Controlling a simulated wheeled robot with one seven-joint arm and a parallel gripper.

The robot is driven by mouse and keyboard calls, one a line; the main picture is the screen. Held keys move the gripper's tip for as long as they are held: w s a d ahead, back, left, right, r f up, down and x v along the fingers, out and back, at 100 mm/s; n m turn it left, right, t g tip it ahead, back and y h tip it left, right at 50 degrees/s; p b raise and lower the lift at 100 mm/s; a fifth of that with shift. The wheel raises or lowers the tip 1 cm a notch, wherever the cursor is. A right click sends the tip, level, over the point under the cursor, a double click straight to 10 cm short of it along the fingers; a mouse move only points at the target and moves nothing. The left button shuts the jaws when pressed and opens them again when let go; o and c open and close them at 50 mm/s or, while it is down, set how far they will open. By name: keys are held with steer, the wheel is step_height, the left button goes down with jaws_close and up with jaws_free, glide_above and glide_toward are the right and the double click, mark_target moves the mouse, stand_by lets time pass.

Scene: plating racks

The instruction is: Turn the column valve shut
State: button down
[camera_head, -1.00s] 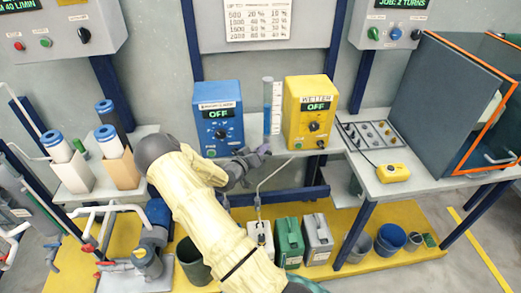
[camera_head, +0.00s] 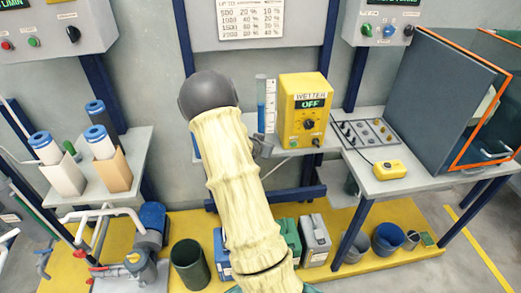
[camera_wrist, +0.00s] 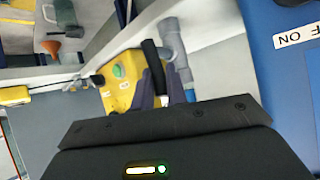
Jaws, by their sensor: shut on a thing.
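The measuring column (camera_head: 261,105), a clear tube with blue liquid, stands beside the yellow WETTER unit (camera_head: 303,105) in the head view. In the wrist view, a black lever handle (camera_wrist: 152,58) sits beside a grey pipe fitting (camera_wrist: 172,38); it appears to be the column valve. My gripper (camera_wrist: 158,88) has its fingers on either side of this handle and is shut on it. In the head view my gripper (camera_head: 262,146) shows only partly, beside my arm just below the column. The valve itself is hidden there, and its exact angle is hard to judge.
Several canisters (camera_head: 315,240) and buckets (camera_head: 388,238) stand on the yellow platform below.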

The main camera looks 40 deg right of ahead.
steer(key=shift+d+y+b, duration=0.15)
steer(key=shift+y+b, duration=0.25)
steer(key=shift+m, duration=0.3)
steer(key=c, duration=1.4)
jaws_free()
steer(key=shift+c, duration=0.2)
steer(key=shift+s, duration=0.1)
steer(key=p+v, duration=0.2)
steer(key=v, duration=1.5)
steer(key=shift+s, duration=0.3)
